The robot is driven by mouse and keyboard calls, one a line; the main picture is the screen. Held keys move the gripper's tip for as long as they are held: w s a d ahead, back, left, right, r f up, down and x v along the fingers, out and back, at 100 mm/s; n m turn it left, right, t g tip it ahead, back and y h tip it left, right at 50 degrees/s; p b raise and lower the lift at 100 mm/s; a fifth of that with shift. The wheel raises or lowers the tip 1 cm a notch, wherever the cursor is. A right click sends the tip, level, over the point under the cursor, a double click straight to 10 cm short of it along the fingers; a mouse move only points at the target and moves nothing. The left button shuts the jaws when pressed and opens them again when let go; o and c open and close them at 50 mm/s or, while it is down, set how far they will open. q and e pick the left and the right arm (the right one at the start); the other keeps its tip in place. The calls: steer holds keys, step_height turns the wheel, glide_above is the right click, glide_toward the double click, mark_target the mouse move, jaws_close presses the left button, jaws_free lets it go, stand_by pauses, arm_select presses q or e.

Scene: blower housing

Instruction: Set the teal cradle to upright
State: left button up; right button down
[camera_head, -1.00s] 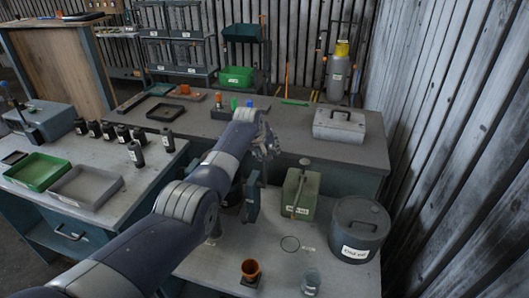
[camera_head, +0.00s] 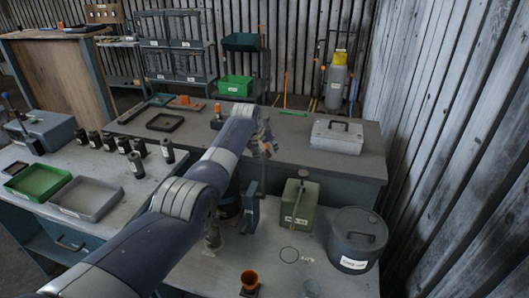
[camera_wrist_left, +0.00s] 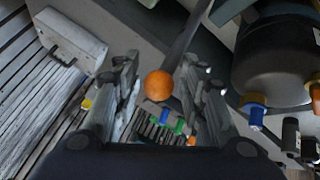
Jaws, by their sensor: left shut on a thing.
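My left gripper (camera_head: 262,140) reaches over the front bench in the head view. In the left wrist view its fingers (camera_wrist_left: 160,95) are on either side of an orange ball knob (camera_wrist_left: 158,86) and are shut on it. A dark rod (camera_wrist_left: 183,38) runs from near the knob. A teal upright plate (camera_head: 252,203), apparently part of the teal cradle, stands below the gripper. A dark round housing (camera_head: 229,206) is partly hidden behind my arm. What looks like this housing (camera_wrist_left: 275,62) fills the right of the wrist view, with blue and orange parts. The cradle's exact tilt is unclear.
An olive-green canister (camera_head: 298,206) and a grey lidded drum (camera_head: 355,240) stand to the right. A grey lidded box (camera_head: 338,136) is on the rear bench. Black bottles and trays are left.

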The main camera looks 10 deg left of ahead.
arm_select(q)
steer(key=shift+w+r+p, duration=0.15)
steer(key=shift+w+r, duration=0.1)
steer(key=shift+r, duration=0.75)
steer(key=shift+w+r+p, duration=0.2)
steer(key=shift+w+r, duration=0.05)
steer(key=shift+r, duration=0.8)
steer(key=shift+w+r+p, duration=0.15)
steer(key=shift+w+r, duration=0.1)
steer(key=shift+r, duration=0.75)
steer(key=shift+s+d+r, duration=0.2)
steer(key=shift+d+r, duration=0.15)
steer(key=shift+r, duration=0.4)
steer(key=shift+a, duration=0.2)
steer(key=shift+w+a+f, duration=0.1)
steer(key=shift+a, duration=0.15)
steer(key=shift+p, duration=0.3)
steer(key=shift+d, duration=0.1)
